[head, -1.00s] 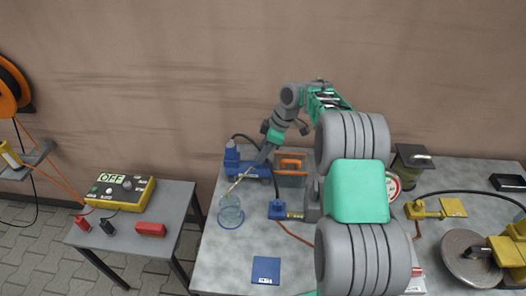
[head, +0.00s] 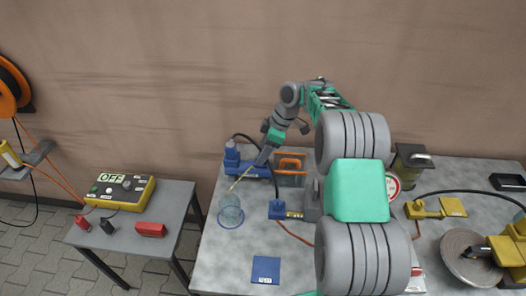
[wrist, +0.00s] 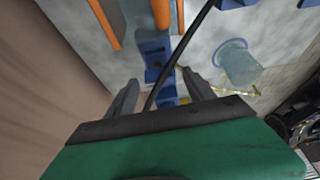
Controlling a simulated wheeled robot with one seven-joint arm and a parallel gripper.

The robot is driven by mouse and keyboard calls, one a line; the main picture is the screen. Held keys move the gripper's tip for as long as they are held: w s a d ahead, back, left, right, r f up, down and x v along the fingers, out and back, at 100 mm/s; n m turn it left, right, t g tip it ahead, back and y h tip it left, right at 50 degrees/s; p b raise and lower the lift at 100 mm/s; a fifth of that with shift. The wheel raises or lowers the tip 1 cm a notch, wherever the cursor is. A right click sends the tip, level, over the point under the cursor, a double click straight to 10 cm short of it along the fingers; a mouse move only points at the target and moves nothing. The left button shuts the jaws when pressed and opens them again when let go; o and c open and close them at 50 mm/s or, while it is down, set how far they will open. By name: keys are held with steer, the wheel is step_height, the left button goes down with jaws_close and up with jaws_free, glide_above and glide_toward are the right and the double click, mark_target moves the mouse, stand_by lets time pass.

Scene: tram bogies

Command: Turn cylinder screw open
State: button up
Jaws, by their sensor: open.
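A blue hydraulic unit (head: 256,170) with an upright blue part (head: 231,152) at its left end stands at the back left of the bench. A smaller blue block (head: 278,209) with a brass-yellow piece sits in front of it. I cannot make out the cylinder screw itself. My gripper (head: 263,158) is over the blue unit, and partly hides it. In the wrist view my gripper (wrist: 160,88) is open, its two grey fingers apart on either side of blue parts (wrist: 155,55) and a black hose (wrist: 180,50). Whether the fingers touch anything is unclear.
A clear bluish cup (head: 231,212) with a thin stick stands left of the block. An orange-handled box (head: 291,166) stands close to my gripper's right. A blue plate (head: 266,270) lies in front. The side table (head: 172,265) holds a yellow control box (head: 121,192) reading OFF.

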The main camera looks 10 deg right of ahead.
steer(key=w+v, duration=0.1)
steer(key=v, duration=0.6)
steer(key=shift+s+r+p, duration=0.3)
steer(key=shift+s, duration=0.2)
steer(key=shift+d, duration=0.1)
